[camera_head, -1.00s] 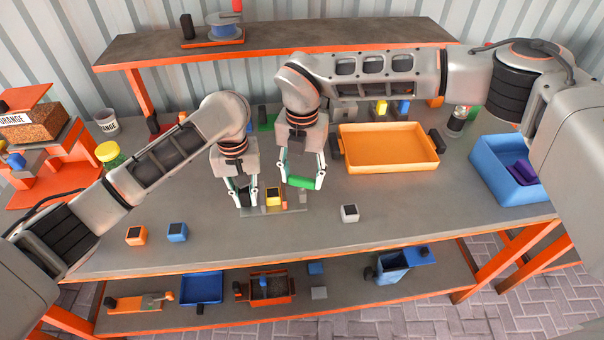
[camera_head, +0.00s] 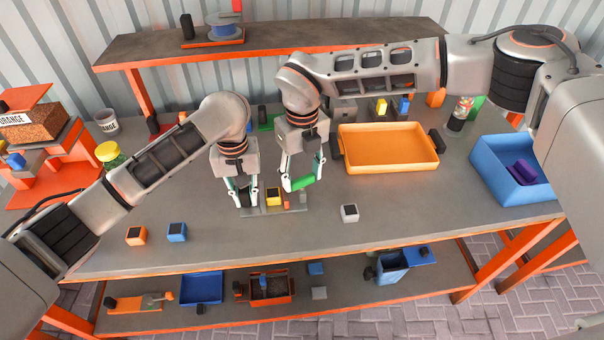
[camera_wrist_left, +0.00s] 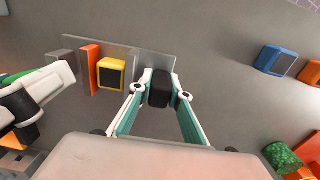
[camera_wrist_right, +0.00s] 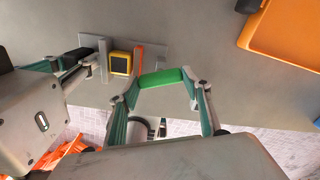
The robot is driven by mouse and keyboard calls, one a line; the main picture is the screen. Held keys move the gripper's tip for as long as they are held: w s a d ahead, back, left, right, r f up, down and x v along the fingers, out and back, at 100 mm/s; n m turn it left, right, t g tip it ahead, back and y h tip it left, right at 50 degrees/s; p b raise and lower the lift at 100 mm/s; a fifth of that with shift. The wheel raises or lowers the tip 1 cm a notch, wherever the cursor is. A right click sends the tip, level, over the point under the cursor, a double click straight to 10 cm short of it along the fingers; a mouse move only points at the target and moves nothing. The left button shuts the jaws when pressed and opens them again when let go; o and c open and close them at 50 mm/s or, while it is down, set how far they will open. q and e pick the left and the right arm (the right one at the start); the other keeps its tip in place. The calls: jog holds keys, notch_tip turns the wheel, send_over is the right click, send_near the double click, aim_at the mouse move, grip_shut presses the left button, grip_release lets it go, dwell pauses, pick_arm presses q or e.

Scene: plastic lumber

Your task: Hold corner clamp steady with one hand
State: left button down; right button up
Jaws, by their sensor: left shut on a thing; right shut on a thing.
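The corner clamp appears to be the grey plate fixture (camera_head: 270,211) on the bench, carrying a yellow block with a dark top (camera_head: 273,197) and an upright orange piece (camera_wrist_left: 90,68). My left gripper (camera_head: 246,202) is shut on a black part (camera_wrist_left: 160,88) at one end of the plate. My right gripper (camera_head: 301,186) is shut on a green bar (camera_wrist_right: 161,78). In the head view the bar is tilted and sits above and right of the yellow block, apart from the plate as far as the right wrist view shows.
A white-grey block (camera_head: 349,213) stands right of the fixture. An orange block (camera_head: 136,236) and a blue block (camera_head: 177,232) stand at front left. An orange tray (camera_head: 388,168) and a blue bin (camera_head: 487,175) stand at right. The bench front between these blocks is clear.

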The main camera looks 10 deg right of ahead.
jog(key=n, duration=1.2)
jog(key=shift+n, duration=0.3)
dwell(0.4)
jog(key=o, duration=1.1)
